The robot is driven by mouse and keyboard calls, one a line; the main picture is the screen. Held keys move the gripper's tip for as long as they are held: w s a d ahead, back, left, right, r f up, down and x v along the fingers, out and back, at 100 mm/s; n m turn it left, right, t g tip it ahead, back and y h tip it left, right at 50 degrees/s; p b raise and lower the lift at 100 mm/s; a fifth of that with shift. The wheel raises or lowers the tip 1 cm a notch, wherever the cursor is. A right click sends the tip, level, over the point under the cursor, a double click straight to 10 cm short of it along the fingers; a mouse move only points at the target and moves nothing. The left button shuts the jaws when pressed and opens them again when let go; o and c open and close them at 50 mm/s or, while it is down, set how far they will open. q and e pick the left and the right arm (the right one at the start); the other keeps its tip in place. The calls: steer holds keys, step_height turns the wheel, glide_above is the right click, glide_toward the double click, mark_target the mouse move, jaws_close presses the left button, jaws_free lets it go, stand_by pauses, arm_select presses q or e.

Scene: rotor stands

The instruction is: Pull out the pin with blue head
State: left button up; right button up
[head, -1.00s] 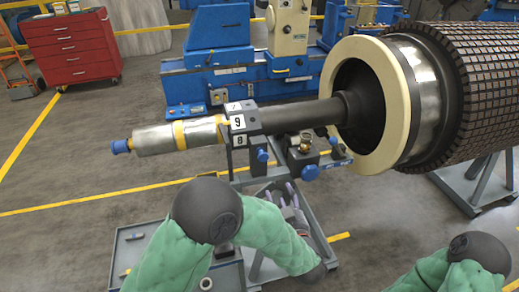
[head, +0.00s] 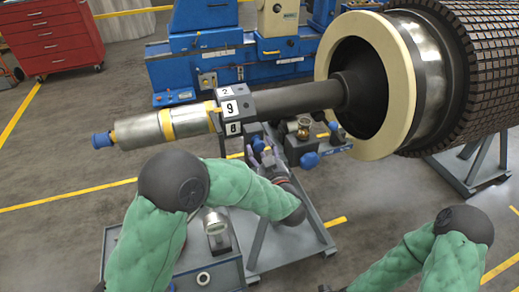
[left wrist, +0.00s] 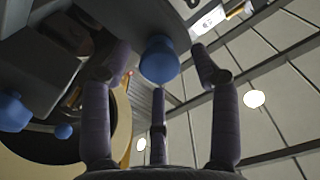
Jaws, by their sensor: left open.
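A pin with a blue head (head: 257,146) hangs below the numbered dark block (head: 236,103) on the rotor shaft. In the left wrist view its rounded blue head (left wrist: 159,60) sits under the dark stand, between and just beyond my fingertips. My left gripper (head: 265,156) is below the block, pointing up, with its purple fingers spread. In the left wrist view the open fingers (left wrist: 165,68) stand around the blue head with visible gaps at the sides. Contact cannot be told. My right gripper is out of view; only its arm shows at lower right.
Other blue knobs (head: 310,160) are on the stand to the right. A blue cap (head: 102,139) is on the shaft's left end. The large rotor (head: 400,80) fills the upper right. A grey tray (head: 217,276) stands low in front. Open floor lies at left.

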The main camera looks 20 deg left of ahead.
arm_select(q)
steer(key=shift+x, duration=1.1)
jaws_close()
steer(key=shift+p+v, duration=0.65)
steer(key=shift+v, duration=0.95)
steer(key=shift+s+d, duration=0.15)
steer(key=shift+s, duration=0.05)
steer(key=shift+w+f, duration=0.1)
jaws_free()
